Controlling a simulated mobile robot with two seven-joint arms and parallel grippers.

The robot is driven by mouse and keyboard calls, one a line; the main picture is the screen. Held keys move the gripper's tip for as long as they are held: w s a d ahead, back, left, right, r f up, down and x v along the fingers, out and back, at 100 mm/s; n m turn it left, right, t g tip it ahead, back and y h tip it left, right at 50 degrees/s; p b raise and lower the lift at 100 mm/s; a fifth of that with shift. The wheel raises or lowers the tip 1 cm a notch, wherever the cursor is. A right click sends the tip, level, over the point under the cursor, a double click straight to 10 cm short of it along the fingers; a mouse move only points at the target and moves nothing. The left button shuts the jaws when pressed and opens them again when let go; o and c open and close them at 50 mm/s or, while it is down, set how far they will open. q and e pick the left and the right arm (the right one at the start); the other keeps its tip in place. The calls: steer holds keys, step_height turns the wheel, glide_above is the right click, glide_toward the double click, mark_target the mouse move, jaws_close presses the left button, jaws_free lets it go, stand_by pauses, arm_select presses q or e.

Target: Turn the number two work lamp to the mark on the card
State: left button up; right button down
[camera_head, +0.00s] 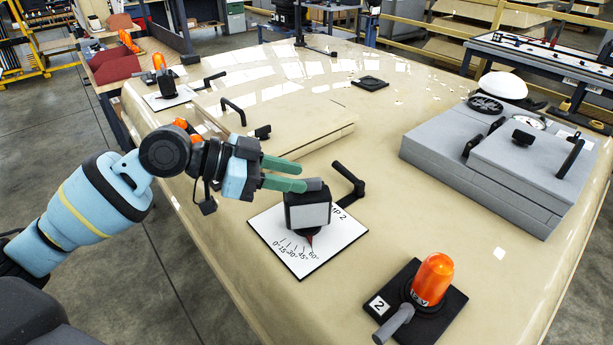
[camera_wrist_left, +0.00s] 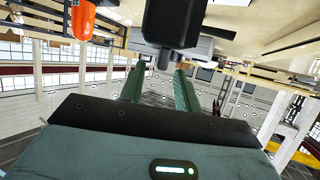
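The number two work lamp (camera_head: 308,212) is a dark box-shaped head with a pale face, standing on a white card (camera_head: 268,236) marked from 0 to 60 degrees. A small red pointer (camera_head: 310,239) below it lies near the 60 end. A short grey stub (camera_head: 315,185) sticks out at the lamp's top. My left gripper (camera_head: 302,177) has green fingers just left of the stub. In the left wrist view its fingers are apart (camera_wrist_left: 157,75), with the stub (camera_wrist_left: 164,60) between them near the tips, under the dark lamp (camera_wrist_left: 174,22). My right gripper is out of view.
A black bar handle (camera_head: 348,182) stands right of the lamp. An orange beacon (camera_head: 433,279) on a black plate labelled 2, with a grey lever (camera_head: 394,323), is in front. A grey case (camera_head: 490,165) is at right. The tabletop between them is clear.

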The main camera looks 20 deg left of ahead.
mark_target(305, 179)
arm_select(q)
steer(key=shift+x, duration=1.8)
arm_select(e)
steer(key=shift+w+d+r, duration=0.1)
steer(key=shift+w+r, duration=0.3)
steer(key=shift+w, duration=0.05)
arm_select(q)
jaws_close()
steer(key=shift+f, duration=0.25)
steer(key=shift+f+m+g+h+b, duration=0.1)
steer(key=shift+m+g+h+b, duration=0.2)
steer(key=shift+m+g+b, duration=0.5)
steer(key=shift+m+g+h+b, duration=0.35)
steer(key=shift+m+g, duration=0.15)
steer(key=shift+g, duration=0.1)
steer(key=shift+r+g, duration=0.3)
jaws_free()
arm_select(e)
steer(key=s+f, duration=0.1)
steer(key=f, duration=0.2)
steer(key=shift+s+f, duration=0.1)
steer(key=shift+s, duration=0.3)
